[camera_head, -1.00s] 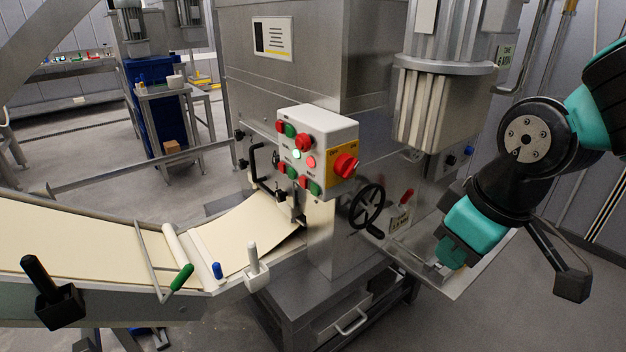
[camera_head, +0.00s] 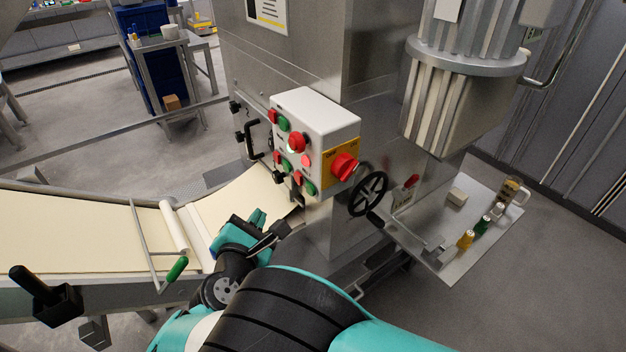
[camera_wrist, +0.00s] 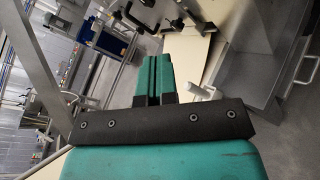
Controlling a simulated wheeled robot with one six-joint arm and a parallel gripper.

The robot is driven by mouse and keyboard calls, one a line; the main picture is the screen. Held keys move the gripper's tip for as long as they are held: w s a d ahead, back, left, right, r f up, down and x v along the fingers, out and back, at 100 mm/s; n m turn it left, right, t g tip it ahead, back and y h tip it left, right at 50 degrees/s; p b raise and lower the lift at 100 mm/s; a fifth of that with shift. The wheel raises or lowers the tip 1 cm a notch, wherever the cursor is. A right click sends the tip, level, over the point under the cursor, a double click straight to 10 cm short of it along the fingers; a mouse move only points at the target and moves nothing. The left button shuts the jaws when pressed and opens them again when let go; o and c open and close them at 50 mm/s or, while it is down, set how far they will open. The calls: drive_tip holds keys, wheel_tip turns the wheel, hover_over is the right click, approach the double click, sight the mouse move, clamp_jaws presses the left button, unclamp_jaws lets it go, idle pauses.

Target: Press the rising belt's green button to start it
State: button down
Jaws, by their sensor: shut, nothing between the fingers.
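The white control box (camera_head: 318,112) is on the steel machine's side. Its face has several buttons: an upper green button (camera_head: 284,124), a lower-left green button (camera_head: 285,165) and a lower-right green button (camera_head: 309,188), with red ones beside them. Labels are too small to read, so I cannot tell which is the rising belt's. The belt with its pale dough sheet (camera_head: 235,205) slopes up to the machine below the box. My gripper (camera_head: 261,216) is shut and empty, below and left of the box, apart from the buttons. Its teal fingers (camera_wrist: 152,60) show in the wrist view.
A red rotary switch (camera_head: 344,166) on a yellow plate is on the box's right side. A black handwheel (camera_head: 368,194) is below it. A black handle (camera_head: 252,142) stands left of the box. A steel shelf (camera_head: 455,240) with small bottles is at right.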

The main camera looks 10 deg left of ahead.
sight(311, 190)
drive_tip(key=shift+a, duration=0.1)
drive_tip(key=w+d+p, duration=0.4)
drive_tip(key=w+d, duration=0.1)
drive_tip(key=w, duration=0.1)
drive_tip(key=shift+w+d+p, duration=0.35)
drive_tip(key=shift+d+p, duration=0.05)
idle(2.2)
drive_tip(key=shift+w+d, duration=0.25)
drive_tip(key=shift+w, duration=0.05)
drive_tip(key=shift+w+d, duration=0.3)
idle(0.6)
drive_tip(key=shift+s+a+b, duration=0.1)
drive_tip(key=shift+b, duration=0.25)
drive_tip(key=shift+s+a+b, duration=0.35)
drive_tip(key=shift+s+a, duration=0.1)
drive_tip(key=shift+s, duration=0.05)
